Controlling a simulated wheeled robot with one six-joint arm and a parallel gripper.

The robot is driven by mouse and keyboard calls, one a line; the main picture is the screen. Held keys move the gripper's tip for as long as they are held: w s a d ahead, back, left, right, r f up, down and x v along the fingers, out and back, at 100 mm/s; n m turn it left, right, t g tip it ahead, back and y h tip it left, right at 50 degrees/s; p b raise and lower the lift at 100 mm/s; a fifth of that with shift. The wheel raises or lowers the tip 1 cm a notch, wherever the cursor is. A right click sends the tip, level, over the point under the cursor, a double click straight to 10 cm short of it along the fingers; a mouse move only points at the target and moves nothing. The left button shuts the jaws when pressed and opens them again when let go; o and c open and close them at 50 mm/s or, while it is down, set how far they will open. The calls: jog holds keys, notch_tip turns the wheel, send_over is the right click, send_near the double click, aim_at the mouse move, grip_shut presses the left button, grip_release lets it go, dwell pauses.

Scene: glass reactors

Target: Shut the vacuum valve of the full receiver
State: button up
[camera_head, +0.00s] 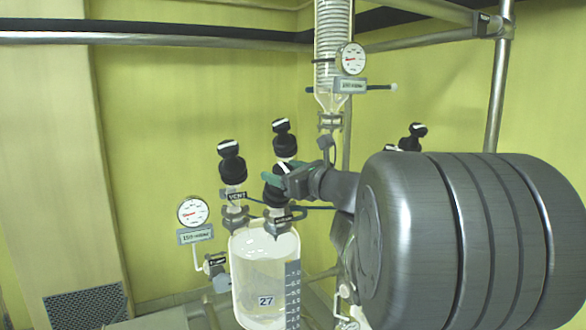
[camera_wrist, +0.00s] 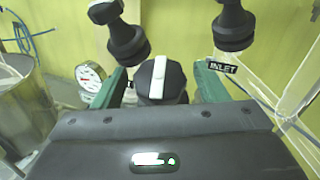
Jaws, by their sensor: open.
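A glass receiver (camera_head: 252,285) labelled 27 stands below the condenser in the head view, with a pale content and a graduated scale. On its top are a black knob on the valve labelled VENT (camera_head: 232,168) and a second black knob (camera_head: 274,190), whose label is too small to read. My gripper (camera_head: 283,174) is at this second knob, partly covering it. In the wrist view my gripper (camera_wrist: 160,84) has its green fingers apart, on either side of a black knob (camera_wrist: 172,78) with a white bar. I cannot tell whether they touch it.
Another black knob (camera_head: 284,138) rises just behind my gripper. A round gauge (camera_head: 192,211) is at left, another gauge (camera_head: 351,58) by the condenser (camera_head: 333,40). An INLET label (camera_wrist: 222,67) and two further knobs, left (camera_wrist: 125,40) and right (camera_wrist: 233,27), are close by.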

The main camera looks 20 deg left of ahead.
jog(key=shift+a, duration=0.2)
jog(key=c, duration=1)
jog(key=shift+f+m+b, duration=0.15)
jog(key=shift+m+b, duration=0.15)
jog(key=shift+b, duration=0.3)
